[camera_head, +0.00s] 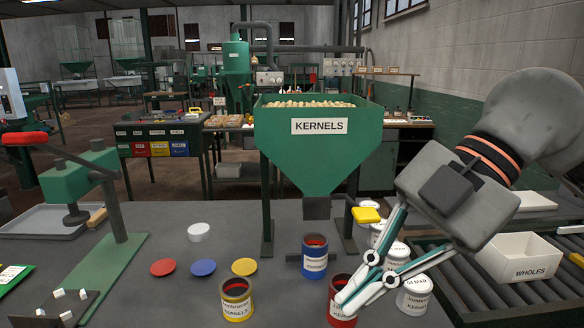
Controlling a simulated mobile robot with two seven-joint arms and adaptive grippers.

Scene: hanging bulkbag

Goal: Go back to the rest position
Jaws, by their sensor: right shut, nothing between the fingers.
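My right gripper (343,301) reaches in from the right, tilted down and to the left over the grey table. Its slim fingers are shut with nothing between them. The fingertips overlap the red can (338,319) labelled KERNELS in the picture and hide part of it; I cannot tell if they touch it. My left gripper is not in view.
The green KERNELS hopper (318,160) stands behind, its yellow handle (366,215) near my arm. A blue can (314,262), a yellow can (237,301) and several white cans (414,294) stand close. A WHOLES box (524,262) sits on rollers at right. Lids (203,268) lie left.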

